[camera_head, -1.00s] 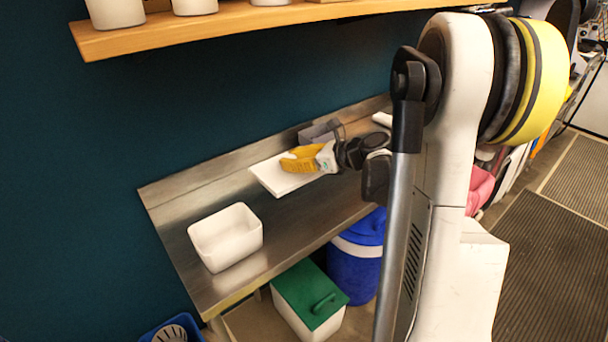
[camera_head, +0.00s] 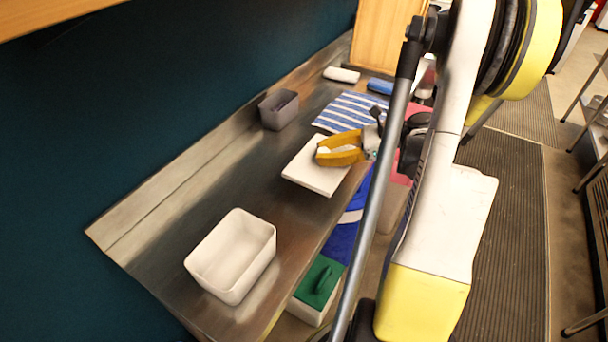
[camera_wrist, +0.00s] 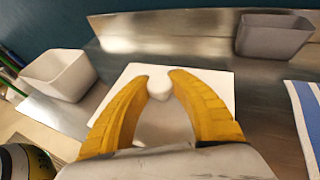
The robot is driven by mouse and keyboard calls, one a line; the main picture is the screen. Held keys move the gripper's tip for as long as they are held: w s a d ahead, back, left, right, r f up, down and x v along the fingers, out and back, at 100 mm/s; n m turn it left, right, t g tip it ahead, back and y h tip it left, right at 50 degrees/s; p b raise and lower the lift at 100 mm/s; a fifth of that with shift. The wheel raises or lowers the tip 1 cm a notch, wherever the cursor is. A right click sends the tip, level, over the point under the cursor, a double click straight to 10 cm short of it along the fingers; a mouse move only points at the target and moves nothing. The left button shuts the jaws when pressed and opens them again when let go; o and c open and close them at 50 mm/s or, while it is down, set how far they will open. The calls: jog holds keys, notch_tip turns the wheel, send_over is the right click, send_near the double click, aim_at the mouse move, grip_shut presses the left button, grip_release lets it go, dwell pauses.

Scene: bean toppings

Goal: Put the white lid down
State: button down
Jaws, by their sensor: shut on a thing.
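The white lid (camera_head: 312,178) is a flat, pale square over the steel counter, to the right of and behind the white open container (camera_head: 232,258). My gripper (camera_head: 340,150), with yellow fingers, is above the lid and shut on its knob. In the wrist view, the round white knob (camera_wrist: 158,88) sits between the two fingertips, and the lid spreads out flat below them. The lid looks level and close to the counter; I cannot tell whether it touches. The container shows at the left of the wrist view (camera_wrist: 62,75) and looks empty.
A grey bin (camera_head: 279,110) stands against the counter's backsplash. A blue-striped cloth (camera_head: 350,112) lies behind the lid, with a white roll (camera_head: 341,75) farther back. A green-lidded box (camera_head: 318,285) is below the counter's front edge. Bare steel lies between container and lid.

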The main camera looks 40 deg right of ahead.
aim_at(309, 161)
jog(key=w+a+f, duration=0.1)
jog(key=a, duration=0.1)
jog(key=w+a+f+b, duration=0.1)
jog(key=f, duration=0.1)
jog(key=shift+w+a, duration=0.35)
notch_tip(309, 161, down, 4)
jog(key=shift+b, duration=1.25)
jog(key=shift+r, duration=0.15)
jog(key=c, duration=1.2)
grip_release()
